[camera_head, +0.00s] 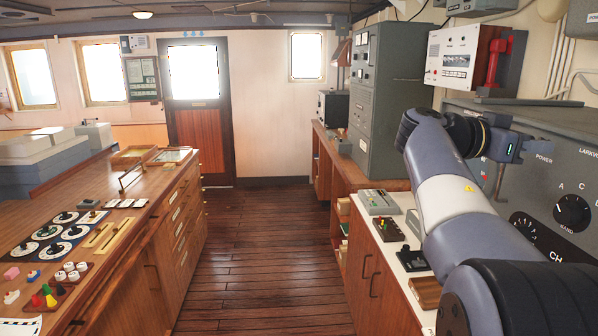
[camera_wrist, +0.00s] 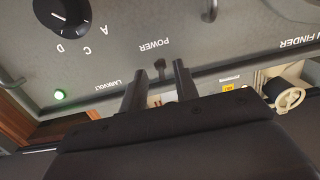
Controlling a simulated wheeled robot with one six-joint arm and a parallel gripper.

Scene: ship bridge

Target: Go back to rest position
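My arm reaches out over the right counter, toward the grey panel (camera_head: 480,113) on the right in the head view. My gripper (camera_head: 538,146) is close in front of this panel, near the POWER label. In the wrist view, the two dark fingers of my gripper (camera_wrist: 160,88) stand apart with nothing held between them. A small dark toggle switch (camera_wrist: 160,67) on the panel shows just beyond the gap, below the upside-down POWER label. I cannot tell whether a finger touches it. A green light (camera_wrist: 59,94) on the panel is lit.
A white box with a red handset (camera_head: 494,62) is mounted above the panel. A tall grey cabinet (camera_head: 388,100) stands behind my arm. Small devices lie on the right counter (camera_head: 403,238). A wooden console (camera_head: 135,225) stands left. The wooden floor (camera_head: 258,240) between is clear.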

